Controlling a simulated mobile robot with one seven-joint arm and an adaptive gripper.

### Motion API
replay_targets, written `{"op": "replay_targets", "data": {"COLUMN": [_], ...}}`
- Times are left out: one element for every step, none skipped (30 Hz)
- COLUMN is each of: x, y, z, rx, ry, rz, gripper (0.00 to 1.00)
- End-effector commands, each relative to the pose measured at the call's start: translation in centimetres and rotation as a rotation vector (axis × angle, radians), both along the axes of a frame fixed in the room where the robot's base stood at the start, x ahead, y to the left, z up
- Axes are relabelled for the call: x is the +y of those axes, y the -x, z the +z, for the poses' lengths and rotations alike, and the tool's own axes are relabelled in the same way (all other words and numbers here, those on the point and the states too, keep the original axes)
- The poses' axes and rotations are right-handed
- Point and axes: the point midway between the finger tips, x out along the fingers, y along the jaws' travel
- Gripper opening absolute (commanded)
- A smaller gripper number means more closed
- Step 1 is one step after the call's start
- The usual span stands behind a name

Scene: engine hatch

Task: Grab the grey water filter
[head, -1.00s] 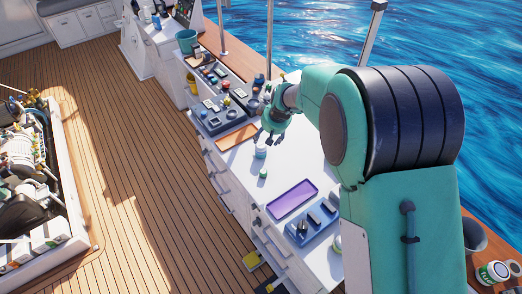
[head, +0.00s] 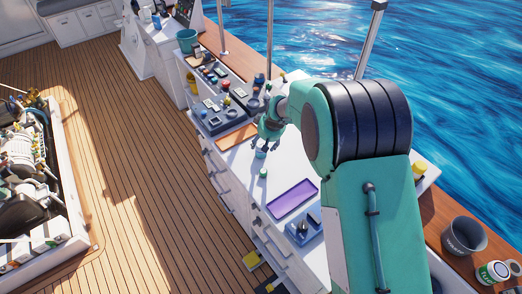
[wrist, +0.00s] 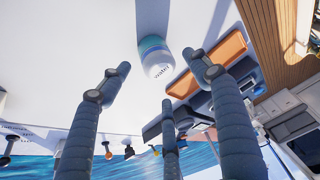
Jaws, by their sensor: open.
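A white canister with a blue band and the word "water" on it (wrist: 155,60) stands on the white counter; it seems to be the water filter.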

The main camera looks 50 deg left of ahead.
Motion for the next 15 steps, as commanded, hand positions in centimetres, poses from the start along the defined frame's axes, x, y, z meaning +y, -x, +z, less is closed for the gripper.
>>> {"op": "replay_targets", "data": {"x": [0.17, 0.24, 0.3, 0.34, 0.38, 0.42, 0.43, 0.44, 0.45, 0.45, 0.45, 0.44, 0.44, 0.44, 0.44], "y": [-0.01, -0.01, -0.02, -0.03, -0.03, -0.04, -0.05, -0.05, -0.05, -0.06, -0.06, -0.06, -0.06, -0.07, -0.07], "z": [-0.43, -0.63, -0.86, -0.98, -1.08, -1.15, -1.16, -1.18, -1.18, -1.17, -1.17, -1.16, -1.16, -1.15, -1.16], "rx": [0.0, 0.0, 0.0, 0.0, 0.0, 0.0, 0.0, 0.0, 0.0, 0.0, 0.0, 0.0, 0.0, 0.0, 0.0], "ry": [0.0, 0.001, 0.001, 0.001, 0.001, 0.001, 0.0, 0.0, 0.0, 0.0, 0.0, 0.0, 0.0, 0.0, 0.0], "rz": [0.0, 0.0, 0.0, 0.0, 0.0, 0.0, 0.0, 0.0, 0.0, 0.0, 0.0, 0.0, 0.0, 0.0, 0.0], "gripper": [0.63, 0.63, 0.63, 0.63, 0.63, 0.63, 0.63, 0.63, 0.63, 0.63, 0.63, 0.63, 0.63, 0.63, 0.63]}}
